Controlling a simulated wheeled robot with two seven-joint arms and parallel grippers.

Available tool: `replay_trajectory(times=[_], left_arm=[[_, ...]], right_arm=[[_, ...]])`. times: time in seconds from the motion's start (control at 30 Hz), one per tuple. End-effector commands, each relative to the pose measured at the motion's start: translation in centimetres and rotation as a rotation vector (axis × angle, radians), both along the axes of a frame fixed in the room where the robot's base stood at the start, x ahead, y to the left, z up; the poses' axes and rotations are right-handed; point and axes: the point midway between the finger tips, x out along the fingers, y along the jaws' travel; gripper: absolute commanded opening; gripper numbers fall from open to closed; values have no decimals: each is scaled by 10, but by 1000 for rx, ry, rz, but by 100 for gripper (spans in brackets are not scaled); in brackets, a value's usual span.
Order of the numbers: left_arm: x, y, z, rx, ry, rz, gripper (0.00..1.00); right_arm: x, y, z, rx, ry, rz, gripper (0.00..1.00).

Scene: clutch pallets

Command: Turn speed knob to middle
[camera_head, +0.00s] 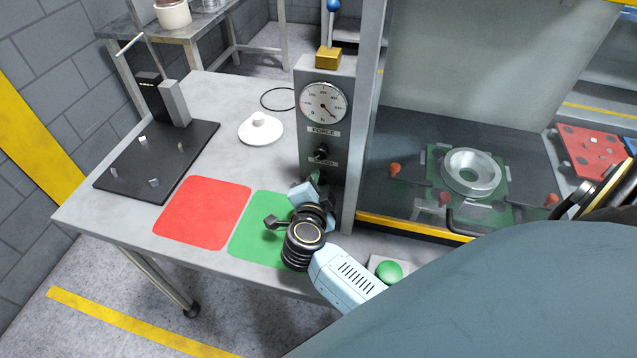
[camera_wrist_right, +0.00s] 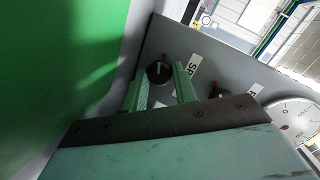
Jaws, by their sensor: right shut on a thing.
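The grey control panel (camera_head: 341,127) stands upright beside the press. It carries a round gauge and, lower down, the black force knob (camera_head: 321,153). My right gripper (camera_head: 312,184) is at the lower part of the panel and covers the speed knob in the head view. In the wrist view the two green fingers of my right gripper (camera_wrist_right: 160,85) are on either side of the knob, shut on it. My left gripper is not seen.
A red mat (camera_head: 203,213) and a green mat (camera_head: 255,228) lie on the table left of my right arm. A white lidded disc (camera_head: 261,129) and a dark fixture plate (camera_head: 145,165) are farther back. The press bed with a metal ring (camera_head: 470,173) is right of the panel.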

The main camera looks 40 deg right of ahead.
Motion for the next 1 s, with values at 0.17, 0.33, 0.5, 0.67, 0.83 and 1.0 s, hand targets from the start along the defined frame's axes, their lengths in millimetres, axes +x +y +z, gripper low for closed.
replay_trajectory(times=[0.17,0.33,0.5,0.67,0.83,1.0], left_arm=[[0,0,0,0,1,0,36],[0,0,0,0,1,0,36],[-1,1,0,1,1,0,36],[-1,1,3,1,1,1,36],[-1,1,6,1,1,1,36],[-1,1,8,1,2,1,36]], right_arm=[[0,0,0,-1,2,0,48],[0,0,0,-1,2,0,50],[-2,2,0,-2,3,0,50],[-15,14,5,1,4,1,50],[-42,39,15,4,6,0,50],[-68,64,26,2,5,1,50]])
